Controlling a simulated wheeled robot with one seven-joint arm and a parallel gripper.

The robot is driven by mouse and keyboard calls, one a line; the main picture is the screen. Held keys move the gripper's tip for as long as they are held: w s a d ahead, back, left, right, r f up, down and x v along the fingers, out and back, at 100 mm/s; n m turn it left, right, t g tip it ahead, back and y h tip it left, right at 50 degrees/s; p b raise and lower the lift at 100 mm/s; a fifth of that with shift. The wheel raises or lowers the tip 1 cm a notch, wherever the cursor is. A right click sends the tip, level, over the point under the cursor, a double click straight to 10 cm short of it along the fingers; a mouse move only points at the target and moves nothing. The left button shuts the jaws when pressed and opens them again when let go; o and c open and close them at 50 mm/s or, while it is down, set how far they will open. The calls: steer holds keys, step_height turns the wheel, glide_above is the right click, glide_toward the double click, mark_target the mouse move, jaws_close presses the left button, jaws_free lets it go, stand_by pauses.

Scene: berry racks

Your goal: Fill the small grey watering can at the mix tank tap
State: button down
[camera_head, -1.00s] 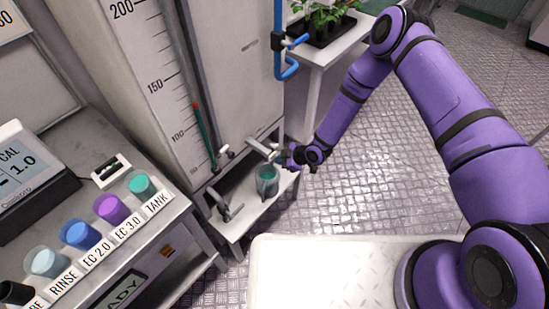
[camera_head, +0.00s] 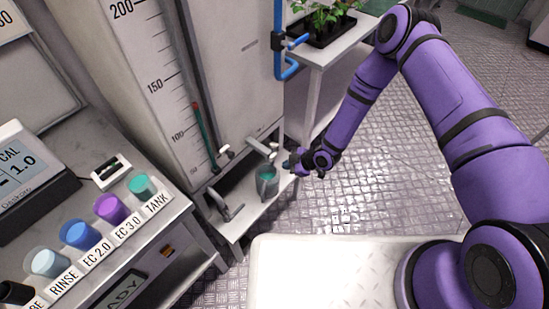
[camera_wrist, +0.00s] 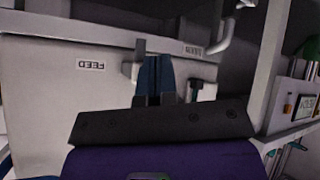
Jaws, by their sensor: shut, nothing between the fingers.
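The small grey watering can (camera_head: 267,187) stands upright on the low white stand at the foot of the tank, with teal liquid showing inside its rim. The mix tank tap (camera_head: 262,144) projects from the tank just above the can. No stream can be made out between them. My gripper (camera_head: 287,164) is just right of the tap and can, apart from both, with its fingers shut and empty. In the wrist view the blue fingers (camera_wrist: 155,75) are together in front of a pale panel.
The tall tank (camera_head: 150,80) with a level scale rises behind the stand (camera_head: 240,222). A bench with labelled cups (camera_head: 110,210) is at left. A plant table (camera_head: 330,50) stands behind; open metal floor lies right.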

steer(key=shift+s+d, duration=1)
steer(key=shift+d, duration=0.2)
steer(key=w+d+r+m+t+h, duration=0.1)
steer(key=w+d+r, duration=0.2)
steer(key=r, duration=0.4)
steer(key=w+d+r+m+h, duration=0.1)
steer(key=w+d+r+h, duration=0.2)
steer(key=r, duration=0.4)
steer(key=w+d+r+m+t, duration=0.1)
steer(key=w+d+r, duration=0.25)
steer(key=r, duration=0.35)
steer(key=s+d+r+m+h, duration=0.15)
steer(key=d+r, duration=0.25)
steer(key=r, duration=0.6)
steer(key=d+r+m+h, duration=0.2)
steer(key=d+r+m, duration=0.1)
steer(key=r, duration=0.8)
steer(key=s+d+r+m+h, duration=0.1)
steer(key=s+d+r+m, duration=0.2)
steer(key=s+r, duration=0.45)
steer(key=s+d+r+m+h, duration=0.1)
steer(key=s+d+r+m, duration=0.1)
steer(key=s+d+r, duration=0.5)
steer(key=s+a+r+m, duration=0.1)
steer(key=s+r, duration=0.3)
steer(key=s, duration=0.5)
steer(key=s+r+m, duration=0.4)
steer(key=s, duration=0.6)
steer(key=shift+a+r+y, duration=0.3)
steer(key=shift+a+y, duration=0.05)
